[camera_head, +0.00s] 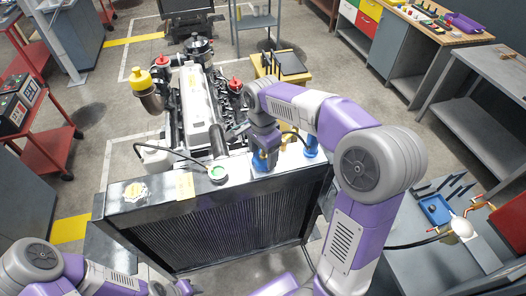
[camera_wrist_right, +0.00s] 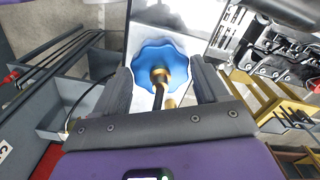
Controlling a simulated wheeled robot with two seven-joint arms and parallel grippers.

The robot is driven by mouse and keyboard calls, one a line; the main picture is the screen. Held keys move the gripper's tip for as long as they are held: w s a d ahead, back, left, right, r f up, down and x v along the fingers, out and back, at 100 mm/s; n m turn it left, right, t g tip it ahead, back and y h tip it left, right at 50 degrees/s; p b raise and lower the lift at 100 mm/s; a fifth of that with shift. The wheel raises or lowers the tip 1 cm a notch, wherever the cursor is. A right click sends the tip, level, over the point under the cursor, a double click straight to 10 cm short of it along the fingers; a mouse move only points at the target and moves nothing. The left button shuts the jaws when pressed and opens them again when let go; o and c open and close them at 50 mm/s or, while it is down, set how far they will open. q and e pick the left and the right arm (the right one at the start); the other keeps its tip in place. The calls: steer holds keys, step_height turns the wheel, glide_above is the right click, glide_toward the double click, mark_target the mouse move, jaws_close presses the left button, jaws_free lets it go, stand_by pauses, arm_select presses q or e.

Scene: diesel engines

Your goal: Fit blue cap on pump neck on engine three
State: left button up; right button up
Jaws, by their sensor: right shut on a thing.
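My right gripper (camera_head: 262,145) is low over the top edge of the black radiator (camera_head: 215,205), at the front of an engine (camera_head: 195,105). A blue part shows below its fingers (camera_head: 260,163). A second blue part (camera_head: 310,147) shows just right of the gripper. I cannot tell which part is the pump neck. My left arm is at the bottom left; its gripper (camera_head: 185,289) is only partly in view.
A green-topped filler (camera_head: 217,172) and a black hose lie along the radiator top. Yellow (camera_head: 138,79) and red caps (camera_head: 236,86) stand on the engine. A small yellow stand (camera_head: 282,65) is behind. A grey bench with a blue tray (camera_head: 435,208) is at right.

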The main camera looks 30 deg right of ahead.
steer(key=shift+f, duration=0.15)
steer(key=o, duration=1.7)
steer(key=shift+c, duration=0.2)
